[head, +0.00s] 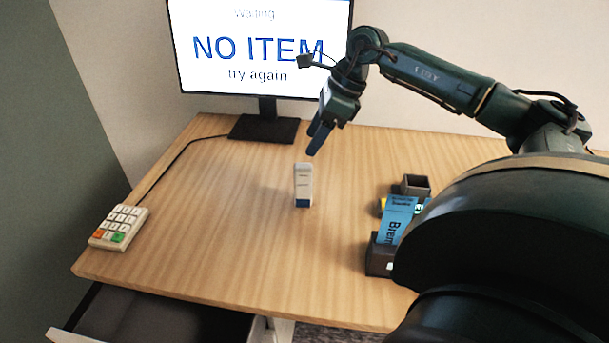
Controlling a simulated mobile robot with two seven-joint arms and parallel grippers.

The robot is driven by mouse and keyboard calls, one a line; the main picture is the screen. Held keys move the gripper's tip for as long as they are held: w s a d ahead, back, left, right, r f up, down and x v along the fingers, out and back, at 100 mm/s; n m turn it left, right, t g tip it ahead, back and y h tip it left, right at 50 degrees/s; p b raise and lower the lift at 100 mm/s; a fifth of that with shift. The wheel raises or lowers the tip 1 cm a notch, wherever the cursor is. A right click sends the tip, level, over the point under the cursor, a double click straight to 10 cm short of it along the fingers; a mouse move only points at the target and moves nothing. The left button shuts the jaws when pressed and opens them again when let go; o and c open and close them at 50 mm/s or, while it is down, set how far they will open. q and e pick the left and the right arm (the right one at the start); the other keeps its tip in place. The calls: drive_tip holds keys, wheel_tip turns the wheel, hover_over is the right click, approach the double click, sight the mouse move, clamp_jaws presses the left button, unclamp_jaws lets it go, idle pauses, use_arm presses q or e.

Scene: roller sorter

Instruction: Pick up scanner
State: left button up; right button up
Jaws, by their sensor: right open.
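A small white upright object with a blue base (303,183) stands near the middle of the wooden table; it may be the scanner, but I cannot tell for sure. My right gripper (319,139) hangs above and just behind it, with its dark blue fingers pointing down. My left gripper is not in view.
A monitor (250,47) reading "NO ITEM try again" stands at the back. A keypad (119,227) lies at the left edge, its cable running to the back. Blue labelled cards (396,219) and a dark holder (379,257) sit at right. The table's left middle is clear.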

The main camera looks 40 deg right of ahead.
sight(306, 165)
drive_tip(key=shift+h, duration=0.4)
drive_tip(key=f, duration=0.2)
drive_tip(key=w+f, duration=0.1)
drive_tip(key=f, duration=0.1)
drive_tip(key=w+f, duration=0.1)
drive_tip(key=f, duration=0.1)
drive_tip(key=shift+d, duration=0.3)
drive_tip(key=shift+d+p+x, duration=0.2)
drive_tip(key=shift+x, duration=1.3)
drive_tip(key=shift+d+p+x, duration=0.2)
drive_tip(key=shift+x, duration=1.25)
drive_tip(key=shift+f, duration=0.15)
drive_tip(key=shift+c, duration=0.4)
drive_tip(key=c, duration=1)
